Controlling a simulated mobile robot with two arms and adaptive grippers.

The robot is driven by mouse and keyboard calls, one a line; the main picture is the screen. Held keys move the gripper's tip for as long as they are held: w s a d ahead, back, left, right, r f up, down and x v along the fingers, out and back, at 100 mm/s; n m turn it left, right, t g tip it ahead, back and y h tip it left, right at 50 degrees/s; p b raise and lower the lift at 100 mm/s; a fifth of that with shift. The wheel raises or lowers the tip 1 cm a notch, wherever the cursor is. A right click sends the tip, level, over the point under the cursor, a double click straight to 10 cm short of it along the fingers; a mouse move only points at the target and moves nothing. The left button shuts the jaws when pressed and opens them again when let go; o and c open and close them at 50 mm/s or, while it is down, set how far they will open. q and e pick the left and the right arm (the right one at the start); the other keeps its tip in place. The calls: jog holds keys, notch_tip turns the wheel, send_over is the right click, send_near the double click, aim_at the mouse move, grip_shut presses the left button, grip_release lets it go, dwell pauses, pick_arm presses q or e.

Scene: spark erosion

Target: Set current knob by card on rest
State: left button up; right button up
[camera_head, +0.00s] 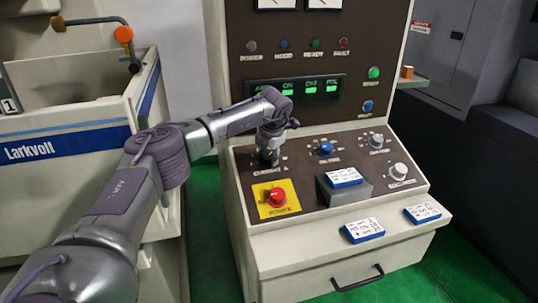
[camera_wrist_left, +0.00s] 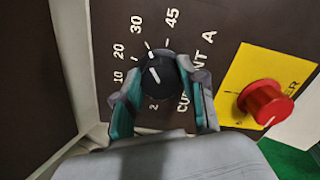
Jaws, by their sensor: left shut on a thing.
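My left gripper (camera_head: 268,155) reaches down onto the console at the current knob. In the left wrist view the black current knob (camera_wrist_left: 157,72) sits between the two teal fingers of the left gripper (camera_wrist_left: 165,88), which is shut on it. A short white pointer line shows on the knob; the scale beside it reads 2, 10, 20, 30, 45. I cannot tell the exact setting. In the head view the gripper mostly hides the knob. A blue-and-white card (camera_head: 343,176) lies on the grey rest (camera_head: 346,195); its print is too small to read. My right gripper is not in view.
A red knob on a yellow plate (camera_head: 265,210) is close below the gripper. A blue knob (camera_head: 326,148) and two whitish knobs are to the right. Two more cards (camera_head: 363,230) (camera_head: 423,212) lie on the console's front ledge. A white Larkvolt tank (camera_head: 85,143) stands left.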

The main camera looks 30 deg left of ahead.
pick_arm(q)
jog(key=shift+f, duration=0.1)
dwell(0.3)
jog(key=o, duration=1.1)
jog(key=shift+o, duration=0.2)
jog(key=v, duration=1.2)
jog(key=shift+f, duration=0.1)
